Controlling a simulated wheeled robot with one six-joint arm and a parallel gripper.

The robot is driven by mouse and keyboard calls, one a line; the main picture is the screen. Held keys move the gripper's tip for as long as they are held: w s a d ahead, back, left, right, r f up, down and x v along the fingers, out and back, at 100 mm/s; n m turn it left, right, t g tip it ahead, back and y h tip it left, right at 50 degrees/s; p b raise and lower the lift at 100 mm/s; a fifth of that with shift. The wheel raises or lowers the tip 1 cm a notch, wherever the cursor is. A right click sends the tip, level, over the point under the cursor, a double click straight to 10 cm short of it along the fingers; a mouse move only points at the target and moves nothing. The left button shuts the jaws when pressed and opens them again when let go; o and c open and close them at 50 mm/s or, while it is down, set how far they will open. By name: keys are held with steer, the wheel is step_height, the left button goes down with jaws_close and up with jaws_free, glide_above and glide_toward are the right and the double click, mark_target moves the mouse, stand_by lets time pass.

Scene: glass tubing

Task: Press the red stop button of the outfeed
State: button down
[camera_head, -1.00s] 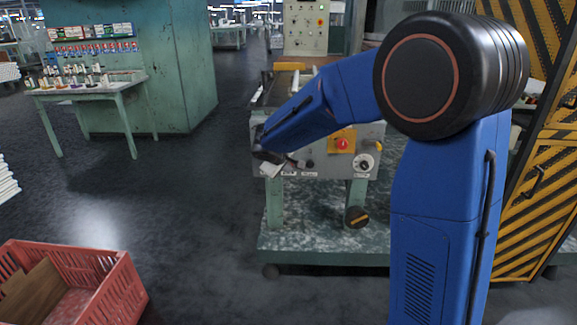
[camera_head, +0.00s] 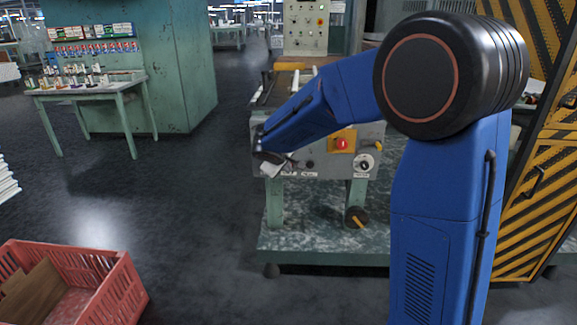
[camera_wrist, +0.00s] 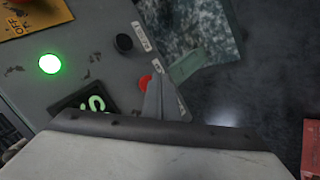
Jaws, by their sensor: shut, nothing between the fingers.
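A red button (camera_wrist: 145,82) on the grey panel shows in the wrist view, partly hidden by my fingers. My gripper (camera_wrist: 161,84) is shut and empty, its fingertips right beside that button in the picture. I cannot tell whether they touch it. A glowing green button (camera_wrist: 50,64) and a black button (camera_wrist: 124,43) are on the same panel. In the head view the grey control box (camera_head: 324,170) stands behind my arm, whose wrist covers its left end. The red button near my fingers is hidden there.
Another red button (camera_head: 342,143) sits on a yellow plate on the box's right side, beside a round dial (camera_head: 364,162). A red crate (camera_head: 128,290) stands at lower left. The floor between is clear.

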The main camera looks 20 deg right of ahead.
steer(key=shift+w, duration=0.1)
stand_by(0.6)
steer(key=shift+w+d, duration=0.15)
steer(key=shift+w, duration=0.15)
steer(key=shift+w+d, duration=0.15)
steer(key=shift+w, duration=0.35)
stand_by(0.8)
steer(key=shift+s, duration=0.1)
steer(key=shift+s+a, duration=0.3)
steer(key=shift+s, duration=0.5)
steer(key=s, duration=0.1)
steer(key=s+a, duration=0.1)
steer(key=s, duration=0.2)
steer(key=shift+s+a, duration=0.25)
steer(key=shift+s, duration=0.15)
stand_by(0.3)
stand_by(0.5)
